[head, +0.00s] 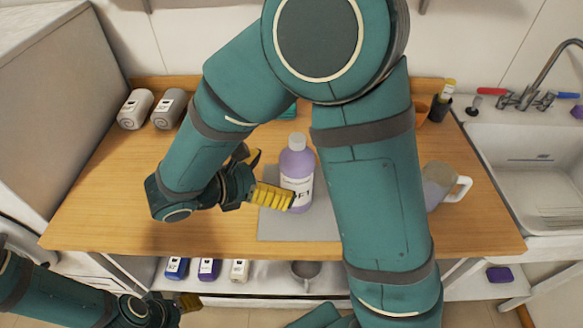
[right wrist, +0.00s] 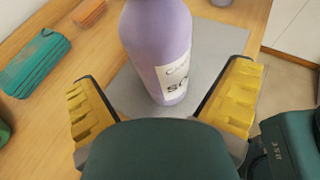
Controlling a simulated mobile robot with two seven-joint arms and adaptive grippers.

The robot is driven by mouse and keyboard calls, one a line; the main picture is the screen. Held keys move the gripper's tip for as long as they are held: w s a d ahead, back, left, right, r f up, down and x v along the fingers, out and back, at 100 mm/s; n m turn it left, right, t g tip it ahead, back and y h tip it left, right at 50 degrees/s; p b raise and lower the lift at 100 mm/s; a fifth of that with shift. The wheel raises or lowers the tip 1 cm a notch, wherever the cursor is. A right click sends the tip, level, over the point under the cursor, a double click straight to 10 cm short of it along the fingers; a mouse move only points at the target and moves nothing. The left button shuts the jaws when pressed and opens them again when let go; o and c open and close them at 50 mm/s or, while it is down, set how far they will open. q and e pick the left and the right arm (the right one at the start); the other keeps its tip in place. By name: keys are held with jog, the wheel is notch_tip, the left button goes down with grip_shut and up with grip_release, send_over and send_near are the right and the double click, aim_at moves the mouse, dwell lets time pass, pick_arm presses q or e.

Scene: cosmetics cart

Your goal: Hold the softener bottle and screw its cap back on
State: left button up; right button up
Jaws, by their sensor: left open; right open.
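The softener bottle (head: 297,175), lilac with a white label, stands upright on a grey mat (head: 272,225). A pale piece tops its neck; I cannot tell whether this is the cap or the bare neck. My right gripper (head: 268,178) is open at the bottle's left side. In the right wrist view the bottle (right wrist: 158,45) stands ahead, between the lines of the two spread yellow fingers (right wrist: 162,100), with gaps on both sides. Its top is out of that view. My left gripper (head: 182,302) is open and low at the front left, away from the bottle, partly hidden by its own arm.
A sink (head: 535,170) is at right. The left tabletop is clear.

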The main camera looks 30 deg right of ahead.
jog(key=v, duration=0.6)
jog(key=shift+p, duration=0.45)
jog(key=shift+s+a, duration=0.1)
